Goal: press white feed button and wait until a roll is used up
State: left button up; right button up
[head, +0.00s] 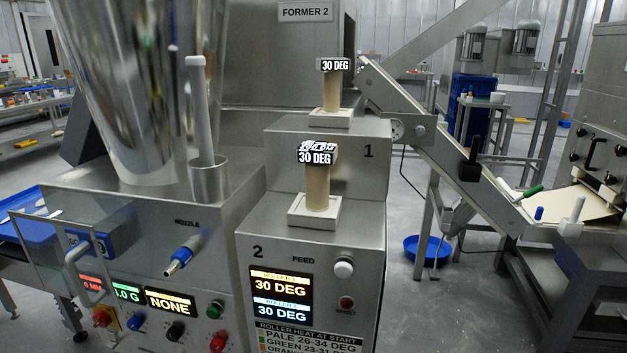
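The white feed button (344,268) is a round white knob on the front of the steel unit marked 2, right of the word FEED. A tan roll (317,187) stands upright on a pale square base on top of unit 2, under a tag reading 30 DEG. A second tan roll (331,92) stands on the step marked 1 behind it, also tagged 30 DEG. The display (281,297) beside the button shows 30 DEG twice. Neither of my grippers is in view.
A left panel (150,270) carries a blue-handled nozzle (183,255) and several knobs. A sloping conveyor (440,140) stands at right. A blue tub (427,250) is on the floor.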

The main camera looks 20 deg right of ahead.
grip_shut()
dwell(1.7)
